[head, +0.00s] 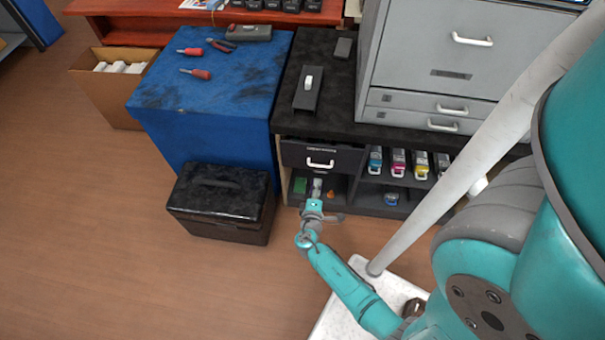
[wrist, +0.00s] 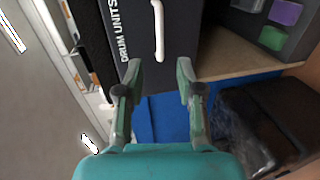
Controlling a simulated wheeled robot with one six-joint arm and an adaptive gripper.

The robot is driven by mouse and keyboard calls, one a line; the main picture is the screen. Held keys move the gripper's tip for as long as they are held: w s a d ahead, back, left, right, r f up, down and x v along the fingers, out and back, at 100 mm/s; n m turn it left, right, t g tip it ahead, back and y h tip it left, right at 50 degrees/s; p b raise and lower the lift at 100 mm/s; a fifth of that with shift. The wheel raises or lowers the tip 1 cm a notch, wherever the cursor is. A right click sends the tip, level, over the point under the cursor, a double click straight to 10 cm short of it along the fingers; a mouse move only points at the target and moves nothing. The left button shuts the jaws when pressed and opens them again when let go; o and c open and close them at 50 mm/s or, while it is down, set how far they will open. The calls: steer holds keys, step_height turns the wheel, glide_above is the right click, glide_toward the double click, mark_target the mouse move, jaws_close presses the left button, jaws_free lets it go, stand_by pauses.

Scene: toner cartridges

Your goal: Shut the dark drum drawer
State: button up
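The dark drum drawer (head: 301,159) is under the black counter in the head view, with a white bar handle (head: 320,164) on its front. It seems to stand out a little from the cabinet; how far, I cannot tell. In the wrist view its dark front (wrist: 185,28) reads "DRUM UNITS", with the white handle (wrist: 158,30) upright in the picture. My gripper (wrist: 159,68) is open and empty, its two fingers apart just below the handle in that view. In the head view my gripper (head: 316,204) is in front of the cabinet, below the drawer.
Right of the drawer, a shelf holds several toner cartridges (head: 398,162). Under the drawer is an open compartment with small items (head: 300,185). A black box (head: 220,203) stands on the floor to the left, beside the blue table (head: 215,100).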

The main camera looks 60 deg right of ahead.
steer(key=x, duration=1)
steer(key=shift+w+d, duration=0.25)
steer(key=shift+f, duration=0.1)
jaws_close()
